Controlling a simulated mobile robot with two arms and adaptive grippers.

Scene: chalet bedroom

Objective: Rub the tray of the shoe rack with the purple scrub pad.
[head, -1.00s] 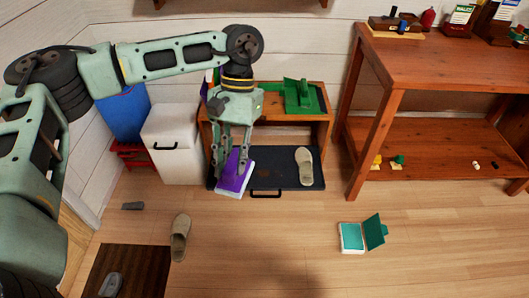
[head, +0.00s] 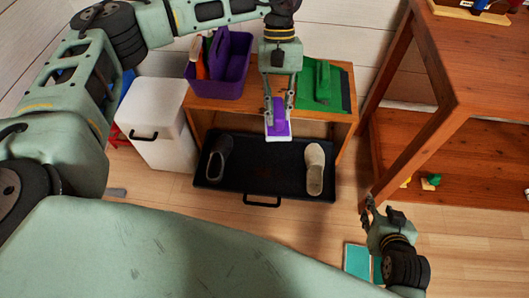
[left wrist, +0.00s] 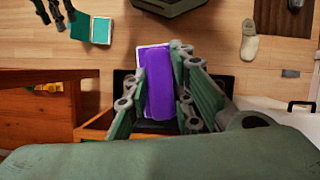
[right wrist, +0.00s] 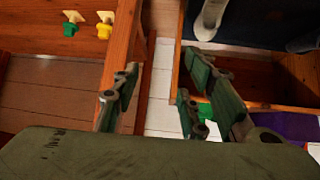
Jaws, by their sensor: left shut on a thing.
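The purple scrub pad (head: 277,122), with a white underside, is held in my left gripper (head: 278,103), in front of the shoe rack's top. It also shows between the fingers in the left wrist view (left wrist: 158,85). The shoe rack (head: 342,112) is wooden, with a black tray (head: 262,182) low at its front. A dark shoe (head: 219,155) stands at the tray's left and a beige shoe (head: 314,168) at its right. The pad appears above the tray, apart from it. My right gripper (head: 372,212) is empty, with fingers apart in the right wrist view (right wrist: 160,88).
A purple caddy (head: 222,85) with bottles and a green dustpan (head: 322,85) sit on the rack. A wooden workbench (head: 440,125) stands to the right, close to my right gripper. A teal-covered pad (head: 357,262) lies on the floor.

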